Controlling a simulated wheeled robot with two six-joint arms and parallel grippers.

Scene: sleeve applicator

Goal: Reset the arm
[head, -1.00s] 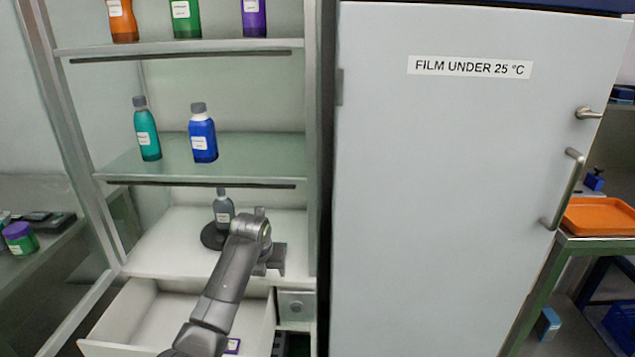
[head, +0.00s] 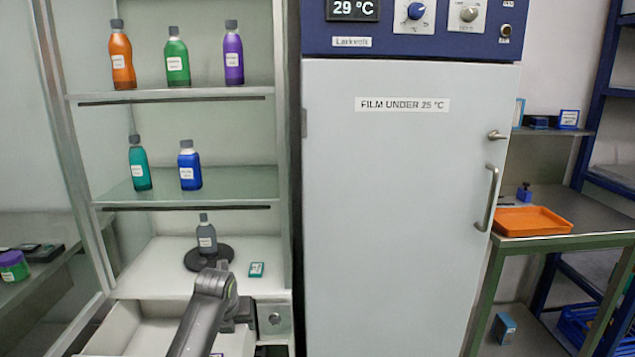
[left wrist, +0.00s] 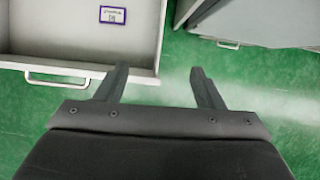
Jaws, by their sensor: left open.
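My left arm comes up from the bottom of the head view, in front of the shelf unit's lower part. In the left wrist view my left gripper (left wrist: 160,88) is open and empty, its two fingers apart above the green floor. An open white drawer (left wrist: 70,62) with a metal handle lies just beyond the left finger. A purple-edged card (left wrist: 112,15) lies in the drawer. In the head view the drawer (head: 120,330) shows at bottom left, partly behind my arm. My right gripper is not in view.
Several bottles stand on the shelves above. A shut cabinet (head: 400,200) reads 29 °C. An orange tray (head: 531,221) sits on a table at right.

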